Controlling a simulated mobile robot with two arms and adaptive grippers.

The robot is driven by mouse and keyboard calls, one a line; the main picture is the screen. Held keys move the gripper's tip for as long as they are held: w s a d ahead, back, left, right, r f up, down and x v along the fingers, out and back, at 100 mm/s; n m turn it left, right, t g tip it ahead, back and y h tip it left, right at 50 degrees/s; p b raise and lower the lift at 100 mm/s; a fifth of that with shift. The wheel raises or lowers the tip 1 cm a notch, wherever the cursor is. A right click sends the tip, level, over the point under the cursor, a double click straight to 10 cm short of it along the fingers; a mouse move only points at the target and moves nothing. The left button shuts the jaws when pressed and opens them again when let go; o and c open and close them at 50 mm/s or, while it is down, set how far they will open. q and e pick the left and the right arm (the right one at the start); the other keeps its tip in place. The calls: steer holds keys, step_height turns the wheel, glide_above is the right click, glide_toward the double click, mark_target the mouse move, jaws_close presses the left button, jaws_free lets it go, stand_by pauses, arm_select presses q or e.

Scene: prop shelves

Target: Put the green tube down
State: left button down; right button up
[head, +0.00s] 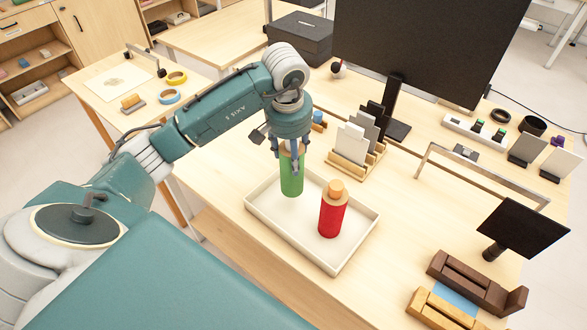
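The green tube (291,178) stands upright over the back left part of the cream tray (334,266). Its tan top is between the fingers of my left gripper (287,152), which is shut on it from above. I cannot tell whether the tube's base touches the tray floor or hangs just above it. A red tube (332,217) with a tan cap stands upright in the tray, to the right of and nearer than the green one. My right gripper is not in view.
Behind the tray is a wooden rack (357,164) with upright cards. A large black monitor (425,45) stands beyond. Brown wooden blocks (476,284) and a small dark screen (523,232) are at the right. The tray's front left floor is bare.

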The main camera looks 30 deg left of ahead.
arm_select(q)
step_height(320, 180, down, 7)
steer(key=shift+r+p, duration=0.2)
steer(key=shift+p, duration=0.65)
steer(key=shift+f+b, duration=0.25)
steer(key=shift+b, duration=0.05)
steer(key=c, duration=0.7)
jaws_free()
steer(key=shift+c, duration=0.2)
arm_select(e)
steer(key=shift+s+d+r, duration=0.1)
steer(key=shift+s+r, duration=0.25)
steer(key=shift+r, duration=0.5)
arm_select(q)
steer(key=shift+r, duration=0.15)
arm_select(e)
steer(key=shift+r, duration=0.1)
